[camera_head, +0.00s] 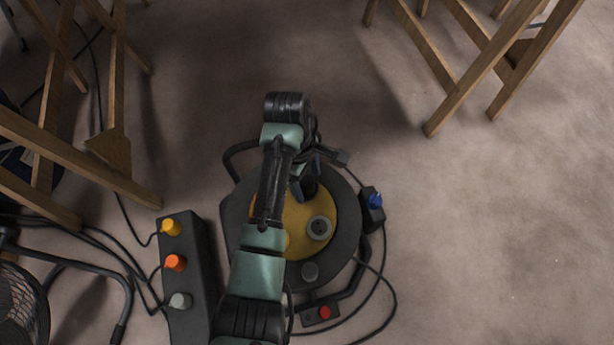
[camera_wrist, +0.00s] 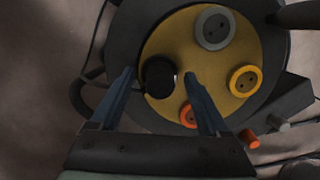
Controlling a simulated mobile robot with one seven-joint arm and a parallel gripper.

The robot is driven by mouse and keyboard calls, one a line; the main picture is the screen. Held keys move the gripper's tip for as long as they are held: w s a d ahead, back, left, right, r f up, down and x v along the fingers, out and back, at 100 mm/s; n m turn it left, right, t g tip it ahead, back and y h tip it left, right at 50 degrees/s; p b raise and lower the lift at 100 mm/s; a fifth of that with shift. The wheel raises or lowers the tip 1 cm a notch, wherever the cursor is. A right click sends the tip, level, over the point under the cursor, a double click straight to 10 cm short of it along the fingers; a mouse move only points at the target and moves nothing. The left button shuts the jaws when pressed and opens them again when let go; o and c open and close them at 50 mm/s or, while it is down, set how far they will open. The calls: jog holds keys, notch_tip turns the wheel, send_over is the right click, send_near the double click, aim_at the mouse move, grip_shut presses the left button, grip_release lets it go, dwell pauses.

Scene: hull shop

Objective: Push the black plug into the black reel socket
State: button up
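The cable reel with a yellow face (camera_head: 297,236) lies below my arm. In the wrist view, its face (camera_wrist: 190,45) carries a grey socket (camera_wrist: 215,28), a yellow socket (camera_wrist: 244,81) and an orange socket (camera_wrist: 188,114). A round black piece (camera_wrist: 160,76) stands at the face's near left, where the black plug and black reel socket cannot be told apart; how deep the plug sits is unclear. My gripper (camera_wrist: 159,74) is open, one finger on each side of this piece, with a visible gap. In the head view, my gripper (camera_head: 300,189) is partly hidden by my arm.
A dark block (camera_head: 184,260) with yellow, orange and grey plugs stands left of the reel. A blue plug (camera_head: 375,201) and a red button (camera_head: 325,312) sit at the reel's edge. Wooden trestles (camera_head: 455,105) stand behind; cables cross the floor. Floor at right is clear.

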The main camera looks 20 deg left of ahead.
notch_tip(320, 180, up, 13)
jog(key=a+p, duration=0.1)
jog(key=p, duration=0.8)
jog(key=shift+w+a, duration=0.2)
jog(key=shift+a, duration=0.2)
jog(key=shift+f, duration=0.1)
